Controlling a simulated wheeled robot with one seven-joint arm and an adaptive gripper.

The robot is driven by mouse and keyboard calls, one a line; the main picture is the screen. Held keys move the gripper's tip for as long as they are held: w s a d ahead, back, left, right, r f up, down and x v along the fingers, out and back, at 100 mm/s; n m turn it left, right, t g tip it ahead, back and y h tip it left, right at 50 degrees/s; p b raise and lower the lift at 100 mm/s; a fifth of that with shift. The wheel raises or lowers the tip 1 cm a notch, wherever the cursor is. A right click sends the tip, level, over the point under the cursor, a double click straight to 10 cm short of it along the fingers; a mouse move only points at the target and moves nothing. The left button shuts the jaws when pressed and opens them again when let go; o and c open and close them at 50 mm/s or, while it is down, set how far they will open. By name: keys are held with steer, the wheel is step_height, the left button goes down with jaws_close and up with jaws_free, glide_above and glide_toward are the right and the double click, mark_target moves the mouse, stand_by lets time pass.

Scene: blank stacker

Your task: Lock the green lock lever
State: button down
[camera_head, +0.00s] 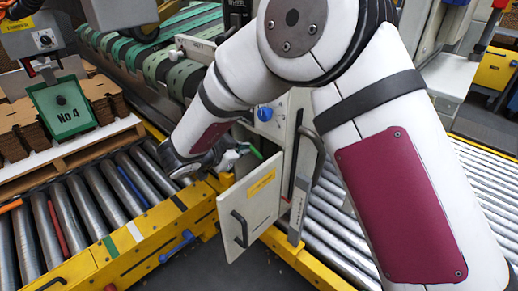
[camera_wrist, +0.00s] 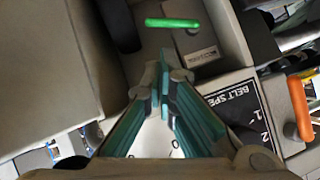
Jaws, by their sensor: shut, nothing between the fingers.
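The green lock lever (camera_wrist: 172,22) shows as a short green bar lying across the upper middle of the wrist view. It also shows in the head view (camera_head: 256,152), just right of my gripper, above the open cabinet door. My gripper (camera_wrist: 163,68) is shut and empty. Its fingertips point at the panel below the lever in the wrist view, and I see a gap between them and the lever. In the head view my gripper (camera_head: 236,155) is small and partly hidden by my wrist.
The cabinet door (camera_head: 250,208) with a black handle stands open below my gripper. A blue knob (camera_head: 265,113) sits on the cabinet above. An orange handle (camera_wrist: 299,108) is at the right of the wrist view. Roller conveyors (camera_head: 110,200) run on both sides.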

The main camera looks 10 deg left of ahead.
mark_target(255, 149)
steer(key=b+x, duration=0.3)
steer(key=x, duration=0.7)
steer(key=shift+s+d+f+m+t+y+b, duration=0.1)
steer(key=shift+f+m+t+y+b, duration=0.3)
steer(key=shift+b, duration=0.3)
stand_by(0.5)
